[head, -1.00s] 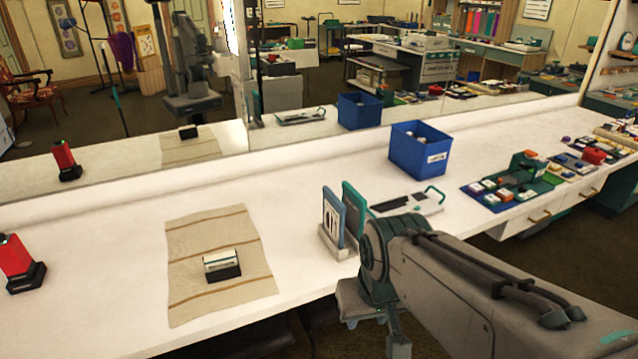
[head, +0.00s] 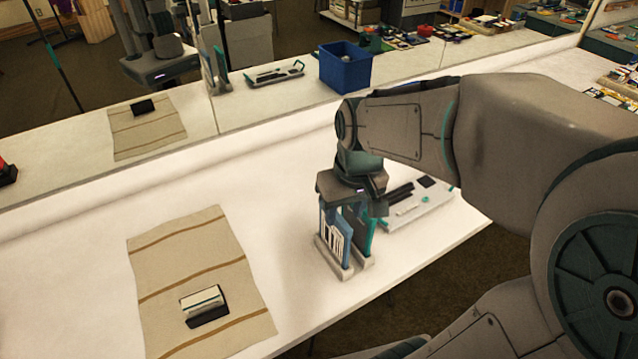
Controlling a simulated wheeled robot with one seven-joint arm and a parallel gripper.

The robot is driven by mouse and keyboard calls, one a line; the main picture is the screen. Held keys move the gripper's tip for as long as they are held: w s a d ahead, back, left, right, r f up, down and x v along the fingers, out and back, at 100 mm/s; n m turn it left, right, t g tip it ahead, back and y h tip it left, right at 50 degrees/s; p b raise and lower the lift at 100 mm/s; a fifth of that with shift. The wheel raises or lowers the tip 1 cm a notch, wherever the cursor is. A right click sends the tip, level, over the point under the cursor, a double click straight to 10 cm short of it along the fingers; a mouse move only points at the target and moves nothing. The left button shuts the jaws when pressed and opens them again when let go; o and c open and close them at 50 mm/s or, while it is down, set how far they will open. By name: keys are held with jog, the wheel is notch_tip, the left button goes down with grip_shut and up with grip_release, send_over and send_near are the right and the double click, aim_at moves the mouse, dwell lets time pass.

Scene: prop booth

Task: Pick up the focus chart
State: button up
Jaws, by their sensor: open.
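A blue-edged board with black and white markings (head: 333,243), which looks like the focus chart, stands upright in a pale slotted holder (head: 331,262) on the white counter. A teal board (head: 363,238) stands upright just to its right. My gripper (head: 347,206) points down over the top of these boards, jaws open. The gripper hides the boards' upper edges. I cannot tell whether the fingers touch a board or which board lies between them.
A striped cloth (head: 190,250) lies to the left, bearing a small card in a black stand (head: 205,306). A flat white tray with dark tools (head: 420,207) lies right of the holder. A mirror at the back reflects counter items, including a blue bin (head: 345,68).

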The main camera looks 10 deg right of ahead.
jog(key=r+n+g+p, duration=0.1)
jog(key=r+p, duration=0.1)
jog(key=p, duration=0.1)
send_over(337, 237)
jog(key=w+p, duration=0.1)
jog(key=shift+n+h, duration=0.3)
jog(key=shift+n, duration=0.2)
jog(key=f, duration=0.9)
jog(key=shift+w+a+f, duration=0.15)
jog(key=shift+w+f, duration=0.15)
jog(key=shift+f, duration=0.05)
jog(key=f, duration=0.2)
jog(key=f+p, duration=0.1)
jog(key=f, duration=0.1)
jog(key=shift+w, duration=0.2)
jog(key=shift+f, duration=0.35)
jog(key=shift+f+b, duration=0.2)
jog(key=shift+b, duration=0.2)
jog(key=shift+c, duration=0.3)
grip_shut()
